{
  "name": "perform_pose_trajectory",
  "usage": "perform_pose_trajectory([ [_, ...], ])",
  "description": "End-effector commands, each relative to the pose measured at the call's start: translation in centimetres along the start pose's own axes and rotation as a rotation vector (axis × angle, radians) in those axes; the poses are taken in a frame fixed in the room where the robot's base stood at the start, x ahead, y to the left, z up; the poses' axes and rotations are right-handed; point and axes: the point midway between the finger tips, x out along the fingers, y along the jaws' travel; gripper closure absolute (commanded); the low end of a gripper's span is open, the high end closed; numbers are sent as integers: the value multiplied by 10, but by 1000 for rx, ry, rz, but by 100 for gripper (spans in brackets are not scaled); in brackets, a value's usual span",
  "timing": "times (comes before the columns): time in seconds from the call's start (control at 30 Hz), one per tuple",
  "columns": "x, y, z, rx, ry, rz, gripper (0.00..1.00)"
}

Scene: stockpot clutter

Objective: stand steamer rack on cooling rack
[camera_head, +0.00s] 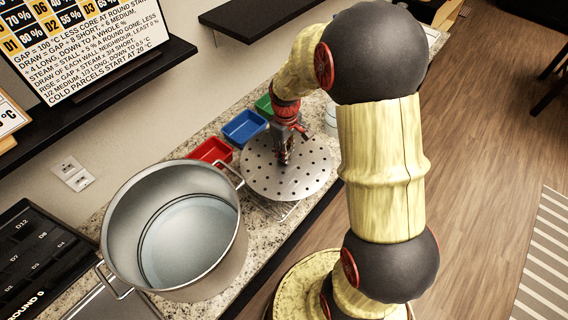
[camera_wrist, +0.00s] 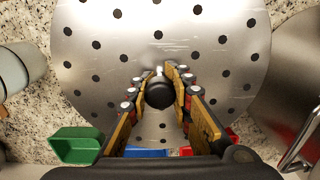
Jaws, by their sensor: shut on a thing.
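The steamer rack (camera_head: 310,172) is a round, perforated metal disc with a dark central knob. It also fills much of the wrist view (camera_wrist: 215,55). My gripper (camera_head: 284,158) comes down on its middle, and in the wrist view my gripper's fingers (camera_wrist: 160,90) are closed around the dark knob (camera_wrist: 159,93). The cooling rack (camera_head: 279,211) is a wire frame on the counter, showing only at the disc's near edge; the disc hides the rest. The disc looks roughly level over it. I cannot tell whether they touch.
A large stockpot (camera_head: 222,262) stands left of the disc, its handle close to the disc's edge. Red (camera_head: 210,150), blue (camera_head: 244,127) and green (camera_head: 264,104) bins line the wall side. A pale container (camera_head: 331,120) stands behind the disc. The counter's front edge is close.

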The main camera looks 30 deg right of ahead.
Motion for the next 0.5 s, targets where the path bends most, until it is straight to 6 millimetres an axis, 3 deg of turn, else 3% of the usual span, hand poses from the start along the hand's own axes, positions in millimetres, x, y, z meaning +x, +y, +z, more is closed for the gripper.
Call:
perform_pose_trajectory([
  [0.1, 20, 0, 0, 0, 0, 0, 100],
  [0.33, 36, 0, -1, 0, 1, 1, 100],
  [0.5, 60, -1, 0, 0, -1, 0, 100],
])
